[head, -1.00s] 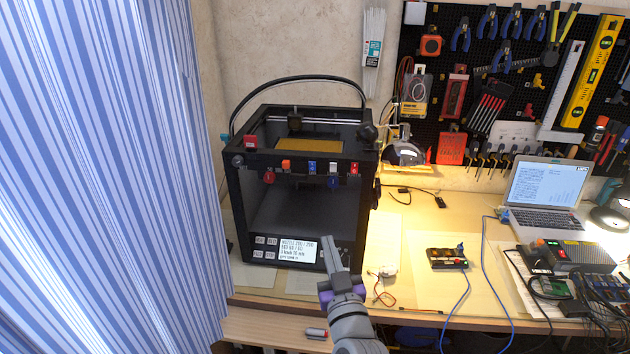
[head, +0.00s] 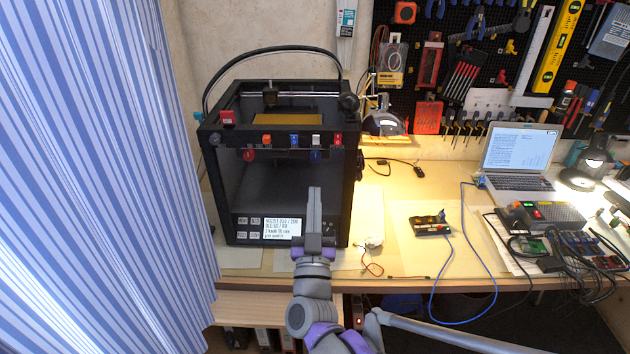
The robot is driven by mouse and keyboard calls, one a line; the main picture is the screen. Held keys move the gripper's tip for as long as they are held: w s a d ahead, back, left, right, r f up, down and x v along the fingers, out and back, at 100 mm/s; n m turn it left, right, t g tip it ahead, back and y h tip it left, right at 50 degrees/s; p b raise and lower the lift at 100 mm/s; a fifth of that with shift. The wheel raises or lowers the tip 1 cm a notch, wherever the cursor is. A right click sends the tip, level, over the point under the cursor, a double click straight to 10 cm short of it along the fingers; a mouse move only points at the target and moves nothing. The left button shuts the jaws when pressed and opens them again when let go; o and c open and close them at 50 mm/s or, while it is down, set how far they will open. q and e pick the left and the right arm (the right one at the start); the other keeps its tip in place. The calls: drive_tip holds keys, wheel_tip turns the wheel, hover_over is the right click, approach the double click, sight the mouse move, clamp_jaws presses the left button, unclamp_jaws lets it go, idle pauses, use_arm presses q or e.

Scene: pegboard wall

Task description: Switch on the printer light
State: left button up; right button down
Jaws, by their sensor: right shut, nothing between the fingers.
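The black 3D printer (head: 212,200) stands on the bench left of centre. Its front top bar carries a row of small coloured parts: an orange one (head: 266,139), a blue one (head: 294,139), a white-and-blue one (head: 316,139) and a red one (head: 338,139). The printer's inside looks dark. My right gripper (head: 314,192) is shut and empty, pointing up before the printer, below the coloured row. My left gripper is not in view.
A blue striped curtain (head: 90,160) hangs close along the left. Right of the printer are a small black box (head: 430,225), a laptop (head: 520,155), a lamp (head: 592,165) and cables. A pegboard with tools covers the back right wall. The bench front between is fairly clear.

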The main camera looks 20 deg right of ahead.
sight(316, 138)
drive_tip(key=p+x, duration=0.1)
drive_tip(key=x, duration=1.1)
drive_tip(key=shift+w, duration=0.3)
